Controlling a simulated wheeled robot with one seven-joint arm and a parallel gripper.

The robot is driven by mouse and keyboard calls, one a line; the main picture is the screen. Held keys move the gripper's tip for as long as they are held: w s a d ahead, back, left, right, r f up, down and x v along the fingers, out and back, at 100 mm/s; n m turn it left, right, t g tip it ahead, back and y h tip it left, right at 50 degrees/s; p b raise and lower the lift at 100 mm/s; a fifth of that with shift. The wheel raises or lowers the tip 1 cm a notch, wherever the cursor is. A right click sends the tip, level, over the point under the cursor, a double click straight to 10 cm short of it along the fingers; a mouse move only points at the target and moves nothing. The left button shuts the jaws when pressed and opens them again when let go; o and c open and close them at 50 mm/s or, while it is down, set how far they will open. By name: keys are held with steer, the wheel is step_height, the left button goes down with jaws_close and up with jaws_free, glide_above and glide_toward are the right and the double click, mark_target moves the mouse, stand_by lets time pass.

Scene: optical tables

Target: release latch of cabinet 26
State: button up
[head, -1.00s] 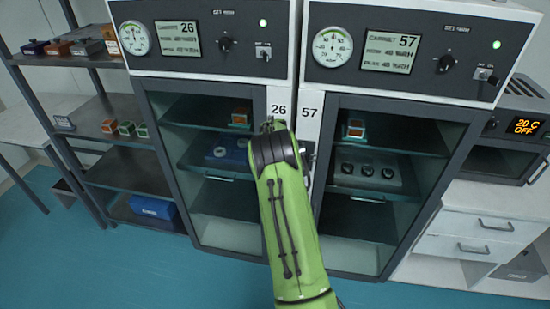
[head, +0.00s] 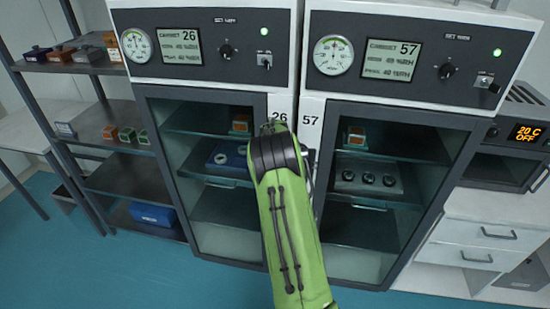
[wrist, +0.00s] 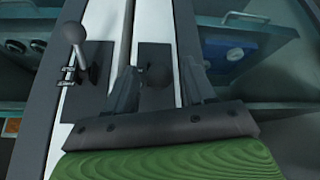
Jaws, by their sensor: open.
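Cabinet 26 (head: 188,88) stands left of cabinet 57 (head: 405,100). Its glass door (head: 228,240) looks shut, and a white strip labelled 26 (head: 280,115) runs beside it. My green arm hides its latch and my gripper in the head view. In the wrist view my gripper (wrist: 158,68) is open, with a finger on each side of a dark round latch knob (wrist: 157,76) on a dark plate. I cannot tell whether the fingers touch the knob.
A second latch, a ball-ended lever (wrist: 75,38), stands close by on the neighbouring plate, on cabinet 57's side. A metal shelf rack (head: 110,125) with small boxes is at the left. White drawers (head: 490,230) and an oven-like unit (head: 510,165) are at the right.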

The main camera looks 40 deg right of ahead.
steer(key=v, duration=1.3)
steer(key=shift+b, duration=0.35)
steer(key=shift+f, duration=0.1)
steer(key=s+a+r+n+y, duration=0.1)
steer(key=s+a+r, duration=0.25)
steer(key=a, duration=0.35)
steer(key=s+a+r+n+t+y, duration=0.1)
steer(key=s+a+r, duration=0.25)
steer(key=a, duration=0.25)
steer(key=s+a+r+n+y, duration=0.1)
steer(key=s+a+r, duration=0.2)
steer(key=s+a, duration=0.3)
steer(key=s+a+f+n, duration=0.1)
steer(key=s+a+n, duration=0.1)
steer(key=s+a, duration=0.3)
steer(key=s+a+f+n+y, duration=0.1)
steer(key=s+a+f+n, duration=0.1)
steer(key=s+a, duration=0.4)
steer(key=s, duration=0.4)
steer(key=shift+f, duration=0.3)
steer(key=shift+s, duration=0.1)
